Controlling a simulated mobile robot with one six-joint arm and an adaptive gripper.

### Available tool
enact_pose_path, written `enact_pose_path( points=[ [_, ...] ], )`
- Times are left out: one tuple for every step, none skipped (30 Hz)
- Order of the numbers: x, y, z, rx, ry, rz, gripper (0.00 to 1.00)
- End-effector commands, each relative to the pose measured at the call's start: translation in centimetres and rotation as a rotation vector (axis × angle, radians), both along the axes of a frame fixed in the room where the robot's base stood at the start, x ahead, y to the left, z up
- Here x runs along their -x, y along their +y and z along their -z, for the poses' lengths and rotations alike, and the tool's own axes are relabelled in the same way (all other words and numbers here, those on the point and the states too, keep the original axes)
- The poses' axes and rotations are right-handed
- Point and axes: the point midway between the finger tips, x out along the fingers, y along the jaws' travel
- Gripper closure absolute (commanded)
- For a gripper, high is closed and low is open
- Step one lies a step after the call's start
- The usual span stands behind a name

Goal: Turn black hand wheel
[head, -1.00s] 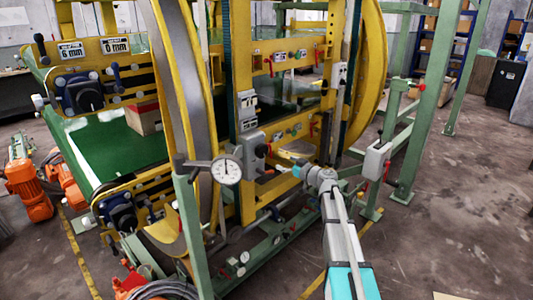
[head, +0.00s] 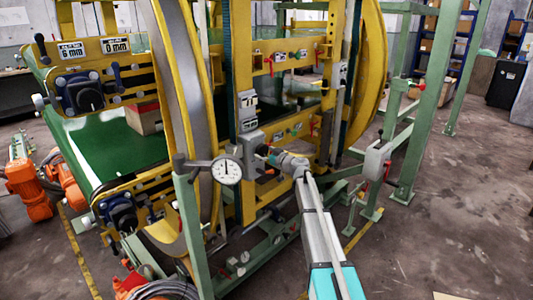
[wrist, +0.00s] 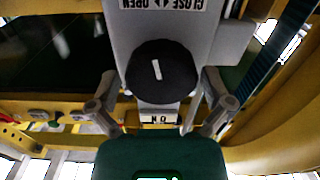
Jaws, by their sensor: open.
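The black hand wheel (wrist: 160,70) is a round knob with a white mark on a grey housing (wrist: 125,38). The housing bears an upside-down CLOSE/OPEN label above the wheel and an ON label (wrist: 160,119) below it in the wrist view. My gripper (wrist: 159,84) is open, its two fingers left and right of the wheel with gaps on both sides. I cannot tell how deep the fingertips reach. In the head view the grey housing (head: 251,141) is on the yellow frame; my gripper (head: 270,154) is at its right and hides much of the wheel.
A dial gauge (head: 227,171) on a green post stands left of my gripper. Yellow rings and frame bars (head: 248,205) surround the area. A grey box with a red lever (head: 377,160) is at the right. Open floor (head: 460,220) lies further right.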

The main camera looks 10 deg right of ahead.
Motion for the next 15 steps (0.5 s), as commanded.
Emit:
enact_pose_path(
  points=[
    [-0.09, 0.05, 0.00, 0.000, 0.000, 0.000, 0.00],
    [-0.09, 0.06, 0.00, 0.000, 0.000, 0.000, 0.00],
    [-0.09, 0.06, 0.00, 0.000, 0.000, 0.000, 0.00],
    [-0.08, 0.07, 0.00, 0.000, 0.000, 0.000, 0.00],
    [-0.08, 0.07, 0.00, 0.000, 0.000, 0.000, 0.00],
    [-0.08, 0.07, 0.00, 0.000, 0.000, 0.000, 0.00],
    [-0.08, 0.07, 0.00, 0.000, 0.000, 0.000, 0.00],
    [-0.07, 0.06, 0.00, 0.000, 0.000, 0.000, 0.00],
    [-0.06, 0.07, 0.00, 0.000, 0.000, 0.000, 0.02],
    [-0.06, 0.07, 0.00, 0.000, 0.000, 0.000, 0.07],
    [-0.06, 0.06, 0.00, 0.000, 0.000, 0.000, 0.13],
    [-0.05, 0.06, 0.00, 0.000, 0.000, 0.000, 0.20],
    [-0.05, 0.06, 0.00, 0.000, 0.000, 0.000, 0.26],
    [-0.06, 0.06, 0.00, 0.000, 0.000, 0.000, 0.32],
    [-0.07, 0.05, 0.00, 0.000, 0.000, 0.001, 0.39]
  ],
)
